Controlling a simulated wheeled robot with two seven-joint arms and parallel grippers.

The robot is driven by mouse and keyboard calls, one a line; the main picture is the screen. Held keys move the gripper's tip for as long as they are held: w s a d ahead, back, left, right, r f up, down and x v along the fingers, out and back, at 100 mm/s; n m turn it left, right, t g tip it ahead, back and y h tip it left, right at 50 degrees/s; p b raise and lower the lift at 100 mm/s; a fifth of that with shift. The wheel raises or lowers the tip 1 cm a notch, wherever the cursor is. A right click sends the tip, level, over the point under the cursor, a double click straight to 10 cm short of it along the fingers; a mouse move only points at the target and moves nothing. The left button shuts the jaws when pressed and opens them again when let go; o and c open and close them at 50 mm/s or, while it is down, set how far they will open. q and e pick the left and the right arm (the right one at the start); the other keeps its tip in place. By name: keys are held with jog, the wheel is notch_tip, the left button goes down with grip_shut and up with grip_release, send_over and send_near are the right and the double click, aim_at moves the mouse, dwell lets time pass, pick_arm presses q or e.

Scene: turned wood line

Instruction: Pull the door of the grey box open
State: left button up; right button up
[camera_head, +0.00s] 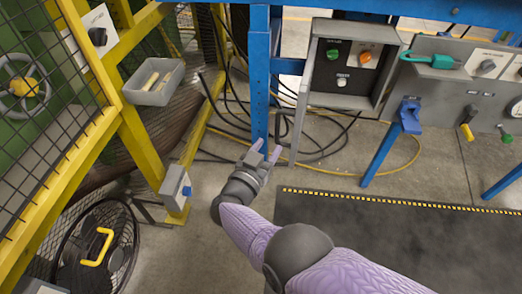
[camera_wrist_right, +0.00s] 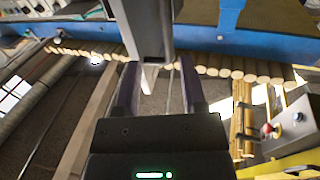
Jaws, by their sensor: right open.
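The grey box (camera_head: 385,82) is at upper centre right in the head view. Its front is uncovered and shows a dark panel with a green, an orange and a white button. A narrow grey strip (camera_head: 301,108), which looks like its door seen nearly edge-on, hangs at its left side and reaches down below it. My right gripper (camera_head: 266,151) is open beside the strip's lower end, just left of it. In the right wrist view, a grey upright edge (camera_wrist_right: 147,35) reaches in between the open fingers (camera_wrist_right: 160,75); I cannot tell if they touch. My left gripper is out of view.
A blue post (camera_head: 260,85) stands just behind my right gripper, with loose black cables around it. A yellow frame with mesh, a grey bin (camera_head: 154,82) and a fan (camera_head: 96,250) are at left. A control panel (camera_head: 465,85) is at right. A dark mat (camera_head: 400,235) lies below.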

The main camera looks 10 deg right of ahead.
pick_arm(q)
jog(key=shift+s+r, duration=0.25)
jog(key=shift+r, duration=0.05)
pick_arm(e)
jog(key=shift+s+a+f+y, duration=0.1)
jog(key=shift+s+a+y, duration=0.2)
jog(key=shift+s+a, duration=0.4)
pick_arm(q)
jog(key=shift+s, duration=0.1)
pick_arm(e)
jog(key=shift+w+a, duration=0.1)
